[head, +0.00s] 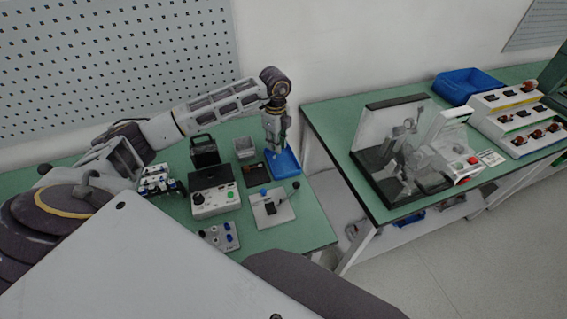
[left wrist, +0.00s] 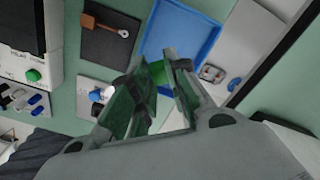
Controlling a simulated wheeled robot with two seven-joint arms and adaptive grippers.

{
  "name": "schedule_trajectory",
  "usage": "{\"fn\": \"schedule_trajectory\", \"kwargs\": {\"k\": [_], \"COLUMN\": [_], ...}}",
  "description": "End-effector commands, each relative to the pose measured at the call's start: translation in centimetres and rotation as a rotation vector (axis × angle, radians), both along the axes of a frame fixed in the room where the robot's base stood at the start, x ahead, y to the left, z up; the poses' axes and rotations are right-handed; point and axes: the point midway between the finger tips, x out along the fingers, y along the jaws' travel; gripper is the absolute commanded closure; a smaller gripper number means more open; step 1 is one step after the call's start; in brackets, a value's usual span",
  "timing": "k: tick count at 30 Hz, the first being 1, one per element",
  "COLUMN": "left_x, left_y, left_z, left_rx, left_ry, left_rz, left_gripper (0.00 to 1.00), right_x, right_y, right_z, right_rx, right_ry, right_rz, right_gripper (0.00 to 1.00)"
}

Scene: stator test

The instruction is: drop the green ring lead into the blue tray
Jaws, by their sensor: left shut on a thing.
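My left gripper (head: 275,140) reaches down over the blue tray (head: 286,166) at the right part of the left bench. In the left wrist view the gripper (left wrist: 160,75) has its fingers closed around a small green piece, the green ring lead (left wrist: 156,72). The fingers hide most of the lead. The lead shows in front of the blue tray (left wrist: 205,28), near its lower edge. The exact height above the tray cannot be told. The tray floor that shows looks empty. My right gripper is not in view.
A grey tester box (head: 214,195) and a white plate with a lever (head: 272,207) stand left of and in front of the tray. A dark pad (left wrist: 108,32) with a brown-handled tool lies beside it. Another bench (head: 350,150) stands right, across a gap.

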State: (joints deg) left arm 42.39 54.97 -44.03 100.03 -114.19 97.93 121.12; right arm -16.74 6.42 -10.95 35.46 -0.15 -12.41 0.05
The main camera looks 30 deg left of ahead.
Motion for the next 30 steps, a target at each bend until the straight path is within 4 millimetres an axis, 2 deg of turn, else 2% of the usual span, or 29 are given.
{"fn": "schedule_trajectory", "kwargs": {"k": [13, 14, 19, 27, 30], "left_x": [0.0, 0.0, 0.0, 0.0, 0.0], "left_y": [0.0, 0.0, 0.0, 0.0, 0.0], "left_z": [-0.4, -0.4, -0.4, -0.4, -0.3], "left_rx": [0.0, 0.0, 0.0, 0.0, 0.0], "left_ry": [-0.001, -0.001, -0.001, -0.001, -0.001], "left_rz": [0.0, 0.0, 0.0, 0.0, 0.0], "left_gripper": [1.0, 0.82, 0.6, 0.58, 0.58], "right_x": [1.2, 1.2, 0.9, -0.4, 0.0], "right_y": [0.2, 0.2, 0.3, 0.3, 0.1], "right_z": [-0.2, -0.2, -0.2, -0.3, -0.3], "right_rx": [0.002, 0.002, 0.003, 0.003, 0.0], "right_ry": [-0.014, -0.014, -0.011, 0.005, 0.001], "right_rz": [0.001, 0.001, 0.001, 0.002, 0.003], "right_gripper": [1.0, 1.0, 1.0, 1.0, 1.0]}}
